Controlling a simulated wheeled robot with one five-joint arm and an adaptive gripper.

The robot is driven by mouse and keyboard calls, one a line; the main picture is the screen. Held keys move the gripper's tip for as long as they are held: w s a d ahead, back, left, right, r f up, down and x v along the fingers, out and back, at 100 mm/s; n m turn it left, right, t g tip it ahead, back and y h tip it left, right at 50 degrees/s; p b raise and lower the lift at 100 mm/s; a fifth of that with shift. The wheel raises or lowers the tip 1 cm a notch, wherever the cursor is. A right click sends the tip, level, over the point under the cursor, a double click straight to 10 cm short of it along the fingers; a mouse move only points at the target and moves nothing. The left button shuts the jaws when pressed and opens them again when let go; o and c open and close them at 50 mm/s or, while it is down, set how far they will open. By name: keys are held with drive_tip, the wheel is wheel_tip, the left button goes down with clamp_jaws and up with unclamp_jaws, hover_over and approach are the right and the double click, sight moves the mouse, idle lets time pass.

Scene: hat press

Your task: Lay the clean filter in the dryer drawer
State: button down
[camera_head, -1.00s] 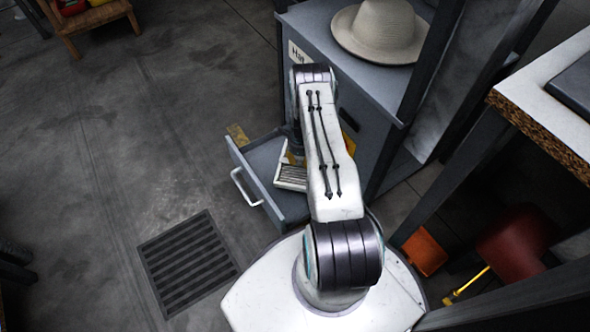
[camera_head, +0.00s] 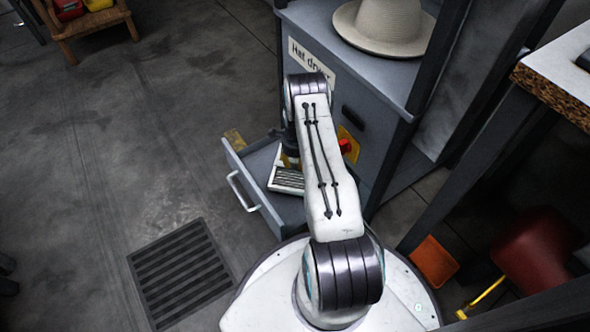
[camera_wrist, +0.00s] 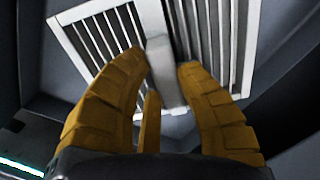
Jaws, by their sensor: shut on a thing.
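The filter (camera_head: 286,180) is a pale frame with dark slats. It is inside the outline of the open dryer drawer (camera_head: 237,164), partly hidden by my arm. In the wrist view the filter (camera_wrist: 98,42) fills the upper middle, with a grey bar across its centre. My gripper (camera_wrist: 165,72) has yellow fingers, shut on that bar from both sides. The filter looks slightly turned relative to the drawer walls. I cannot tell whether it touches the drawer floor. In the head view the gripper is mostly hidden behind my arm.
The grey hat dryer cabinet (camera_head: 330,95) stands behind the drawer, with a pale hat (camera_head: 383,30) on top and a red knob (camera_head: 345,146) on its front. A floor grate (camera_head: 182,270) lies left of my base. An orange bin (camera_head: 434,262) and a workbench (camera_head: 545,85) are at the right.

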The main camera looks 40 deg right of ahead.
sight(295, 168)
wheel_tip(295, 168, down, 3)
drive_tip(key=shift+f+b, duration=0.2)
drive_tip(key=shift+b, duration=0.85)
drive_tip(key=c, duration=1)
unclamp_jaws()
drive_tip(key=shift+r, duration=0.15)
